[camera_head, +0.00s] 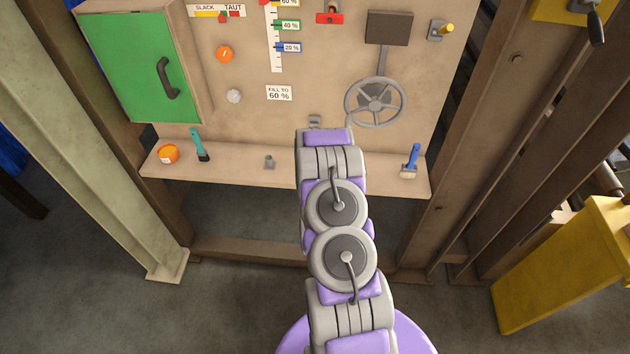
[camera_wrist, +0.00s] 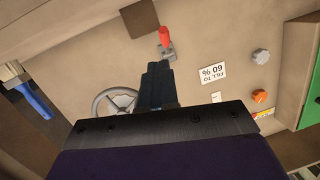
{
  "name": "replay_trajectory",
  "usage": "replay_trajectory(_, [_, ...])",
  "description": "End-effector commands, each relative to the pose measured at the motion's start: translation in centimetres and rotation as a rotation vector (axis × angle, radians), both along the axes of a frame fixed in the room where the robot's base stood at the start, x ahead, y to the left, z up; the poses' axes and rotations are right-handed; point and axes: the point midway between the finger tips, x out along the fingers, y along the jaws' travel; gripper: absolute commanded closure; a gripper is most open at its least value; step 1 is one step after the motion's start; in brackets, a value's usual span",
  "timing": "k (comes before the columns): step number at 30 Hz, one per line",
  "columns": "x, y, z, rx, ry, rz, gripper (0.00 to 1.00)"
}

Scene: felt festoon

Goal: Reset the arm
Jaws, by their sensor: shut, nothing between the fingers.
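My arm reaches away from me over the shelf towards the beige panel in the head view, and its far end hides my gripper there. In the wrist view my gripper (camera_wrist: 158,68) is shut and empty, its dark fingers pointing at the panel. A red-handled lever (camera_wrist: 165,38) on a grey bracket appears just beyond the fingertips; I cannot tell whether they touch. In the head view a small grey bracket (camera_head: 315,121) shows just past the arm's end.
The panel carries a handwheel (camera_head: 376,102), an orange knob (camera_head: 225,54) and a green door (camera_head: 138,68). The shelf (camera_head: 235,172) holds a blue-handled brush (camera_head: 411,160), a teal-handled brush (camera_head: 199,145) and an orange roll (camera_head: 168,154). A yellow cabinet (camera_head: 560,265) stands right.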

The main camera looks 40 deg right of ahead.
Motion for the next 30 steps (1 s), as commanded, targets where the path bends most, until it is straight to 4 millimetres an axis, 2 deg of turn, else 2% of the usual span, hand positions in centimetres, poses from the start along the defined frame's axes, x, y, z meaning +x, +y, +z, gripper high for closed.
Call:
replay_trajectory(16, [0.0,-0.1,-0.1,0.003,0.002,0.0,1.0])
replay_trajectory(20, [0.6,0.3,0.2,0.018,0.017,0.012,1.0])
replay_trajectory(25, [3.1,2.3,1.7,0.083,0.093,0.07,1.0])
replay_trajectory(30, [5.4,5.9,3.9,0.172,0.213,0.153,1.0])
